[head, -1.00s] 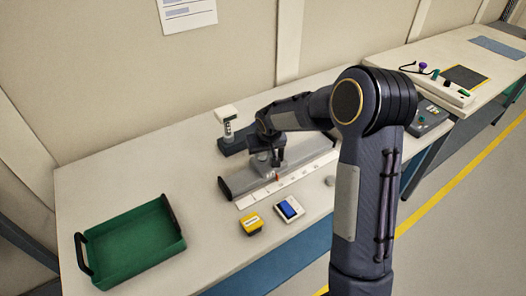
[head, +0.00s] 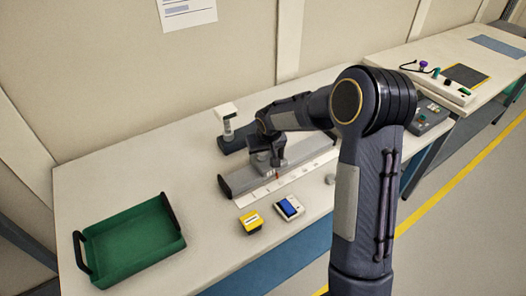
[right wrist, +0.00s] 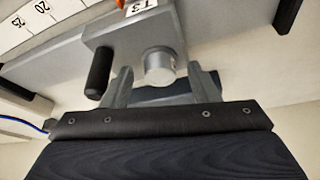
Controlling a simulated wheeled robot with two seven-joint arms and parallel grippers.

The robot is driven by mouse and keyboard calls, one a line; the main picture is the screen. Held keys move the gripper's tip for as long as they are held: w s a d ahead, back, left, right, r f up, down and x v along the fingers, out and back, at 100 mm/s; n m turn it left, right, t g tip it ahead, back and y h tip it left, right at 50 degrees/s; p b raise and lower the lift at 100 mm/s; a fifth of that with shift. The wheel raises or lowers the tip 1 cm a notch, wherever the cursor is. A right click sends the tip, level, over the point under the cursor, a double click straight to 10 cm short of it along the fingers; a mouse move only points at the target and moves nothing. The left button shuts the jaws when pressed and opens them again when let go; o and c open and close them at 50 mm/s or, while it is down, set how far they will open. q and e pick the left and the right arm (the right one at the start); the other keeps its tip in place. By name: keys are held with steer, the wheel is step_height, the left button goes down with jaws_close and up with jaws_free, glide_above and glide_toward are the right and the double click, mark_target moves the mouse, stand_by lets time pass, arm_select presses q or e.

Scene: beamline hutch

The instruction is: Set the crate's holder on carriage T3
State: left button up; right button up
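The green crate (head: 130,262) stands at the left of the bench and looks empty. A silver round piece (right wrist: 159,66), perhaps the holder, stands upright on the carriage. My right gripper (right wrist: 158,88) is open, with one finger on each side of this piece and a visible gap on both sides. In the head view my right gripper (head: 268,160) is over the rail and partly hides the carriage. My left gripper is not in view.
A black knob (right wrist: 99,73) stands beside the left finger. A numbered scale (right wrist: 38,22) runs along the rail. A yellow box (head: 250,222) and a meter with a blue screen (head: 289,208) lie in front. A white-topped device (head: 227,122) stands behind. The bench between crate and rail is clear.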

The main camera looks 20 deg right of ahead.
steer(key=s+r+y, duration=0.1)
steer(key=s+r, duration=1.1)
steer(key=s+a+y, duration=0.1)
steer(key=s+a, duration=0.2)
steer(key=s, duration=0.7)
steer(key=s+a+t+y, duration=0.1)
steer(key=s+a, duration=0.3)
steer(key=s, duration=0.7)
steer(key=shift+s+f+y+b, duration=0.2)
steer(key=shift+y+b, duration=0.1)
steer(key=shift+y, duration=0.4)
